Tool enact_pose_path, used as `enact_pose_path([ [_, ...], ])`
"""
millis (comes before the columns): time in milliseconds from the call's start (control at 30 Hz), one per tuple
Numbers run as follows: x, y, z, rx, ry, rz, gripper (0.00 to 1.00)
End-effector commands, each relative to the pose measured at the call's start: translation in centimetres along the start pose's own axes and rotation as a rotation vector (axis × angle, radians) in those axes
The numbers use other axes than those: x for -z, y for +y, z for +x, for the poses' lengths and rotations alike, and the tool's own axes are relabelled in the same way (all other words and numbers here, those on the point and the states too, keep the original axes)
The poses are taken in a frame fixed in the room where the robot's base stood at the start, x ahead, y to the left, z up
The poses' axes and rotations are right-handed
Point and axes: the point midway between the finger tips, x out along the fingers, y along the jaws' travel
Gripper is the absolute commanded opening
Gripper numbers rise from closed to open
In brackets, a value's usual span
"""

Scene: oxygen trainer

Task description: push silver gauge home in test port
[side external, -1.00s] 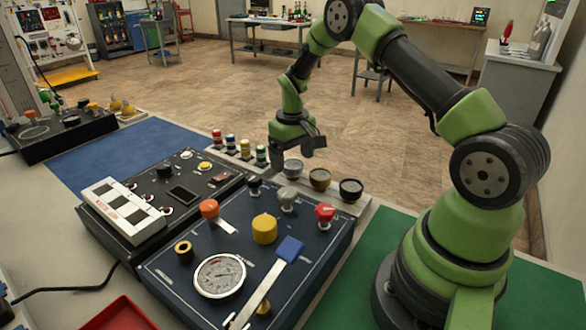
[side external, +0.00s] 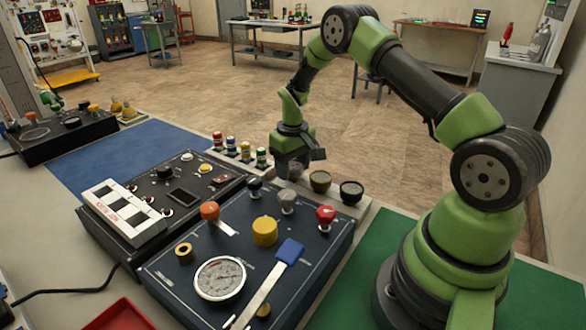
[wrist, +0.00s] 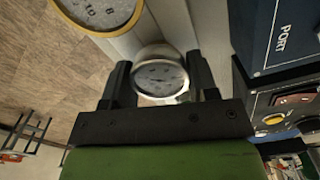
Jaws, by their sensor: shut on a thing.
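The silver gauge (wrist: 160,77) has a silver rim and a pale dial. It sits between the two fingers of my gripper (wrist: 160,85) in the wrist view. My gripper (side external: 293,168) is shut on it at the left end of the gauge row behind the dark blue panel, and mostly hides it in the side view. The gauge looks to be still at its rack place; I cannot tell if it is lifted. The panel (side external: 175,283) has a brass-ringed socket (side external: 184,251) at its left; I cannot tell if this is the test port. The wrist view shows a "PORT" label (wrist: 295,35).
A brass-rimmed gauge (side external: 320,180) and a black gauge (side external: 351,191) stand right of my gripper. The panel carries an orange knob (side external: 209,210), a yellow knob (side external: 265,231), a red knob (side external: 326,214), a large dial (side external: 220,278) and a blue-handled lever (side external: 289,251).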

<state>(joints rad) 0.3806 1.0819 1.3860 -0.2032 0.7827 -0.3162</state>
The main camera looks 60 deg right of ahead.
Motion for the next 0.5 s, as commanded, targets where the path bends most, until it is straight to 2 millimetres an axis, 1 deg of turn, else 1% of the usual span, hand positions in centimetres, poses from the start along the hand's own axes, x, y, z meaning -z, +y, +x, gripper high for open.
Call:
enact_pose_path([
  [167,0.1,0.0,-3.0,-0.001,0.006,-0.001,0.26],
  [300,0.1,0.0,-6.0,-0.001,0.006,-0.001,0.26],
  [433,0.1,0.0,-8.2,-0.001,0.004,-0.002,0.26],
  [500,0.1,-0.4,-9.0,-0.001,0.004,-0.013,0.26],
])
